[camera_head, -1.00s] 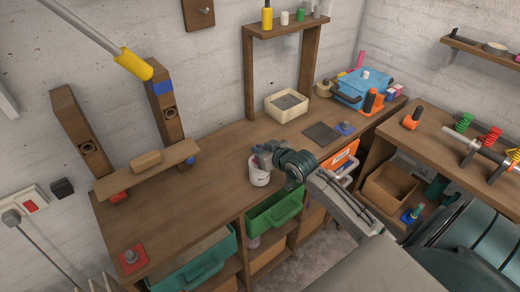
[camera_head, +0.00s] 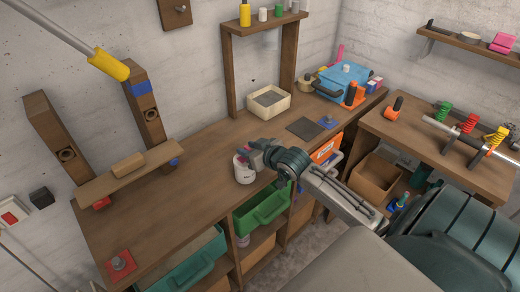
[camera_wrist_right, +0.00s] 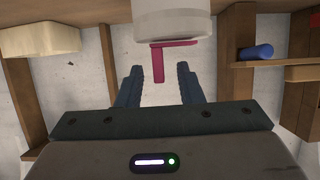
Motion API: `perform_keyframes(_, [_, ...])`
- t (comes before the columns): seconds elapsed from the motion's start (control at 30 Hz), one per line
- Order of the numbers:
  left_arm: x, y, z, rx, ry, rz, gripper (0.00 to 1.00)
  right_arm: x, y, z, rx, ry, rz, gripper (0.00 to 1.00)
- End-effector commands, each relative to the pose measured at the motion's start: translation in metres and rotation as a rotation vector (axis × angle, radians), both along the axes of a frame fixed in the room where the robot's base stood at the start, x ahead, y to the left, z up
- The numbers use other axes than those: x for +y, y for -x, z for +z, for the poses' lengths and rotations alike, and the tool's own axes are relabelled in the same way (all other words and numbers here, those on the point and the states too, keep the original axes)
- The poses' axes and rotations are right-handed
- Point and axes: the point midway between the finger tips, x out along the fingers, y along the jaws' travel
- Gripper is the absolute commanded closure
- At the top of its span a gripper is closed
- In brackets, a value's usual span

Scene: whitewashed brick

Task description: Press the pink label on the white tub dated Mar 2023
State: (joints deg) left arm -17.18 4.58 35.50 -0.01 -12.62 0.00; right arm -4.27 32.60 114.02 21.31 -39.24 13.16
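A small white tub (camera_head: 243,172) stands on the wooden workbench in the head view, just left of my right gripper (camera_head: 256,153). In the right wrist view the white tub (camera_wrist_right: 173,20) is at the top, cut off by the edge. A pink label (camera_wrist_right: 159,62) shows at the tub, with one strip along its edge and one strip sticking out between my fingers. My right gripper (camera_wrist_right: 159,85) is open, with a clear gap between its fingers. I cannot tell whether a finger touches the label. The date on the tub is not readable. My left gripper is not in view.
The workbench (camera_head: 150,215) has free room left of the tub. A cream box (camera_head: 269,103), a dark mat (camera_head: 305,128) and a blue case (camera_head: 342,82) sit farther back. A green bin (camera_head: 262,208) is below the bench edge.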

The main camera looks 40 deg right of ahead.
Motion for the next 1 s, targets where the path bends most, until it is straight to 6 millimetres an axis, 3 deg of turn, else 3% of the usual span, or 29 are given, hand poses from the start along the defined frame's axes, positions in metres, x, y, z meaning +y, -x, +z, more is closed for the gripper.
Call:
perform_keyframes(0.2, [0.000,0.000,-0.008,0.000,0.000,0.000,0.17,-0.004,0.037,0.013,0.003,0.009,0.003,0.67])
perform_keyframes(0.4, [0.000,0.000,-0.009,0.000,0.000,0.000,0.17,-0.006,0.060,0.024,0.003,0.008,0.001,0.67])
perform_keyframes(0.63, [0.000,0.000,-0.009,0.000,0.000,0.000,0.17,-0.006,0.073,0.029,0.002,0.001,0.000,0.67])
perform_keyframes(1.0, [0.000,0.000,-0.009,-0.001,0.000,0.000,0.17,-0.006,0.074,0.030,0.001,-0.001,0.000,0.67])
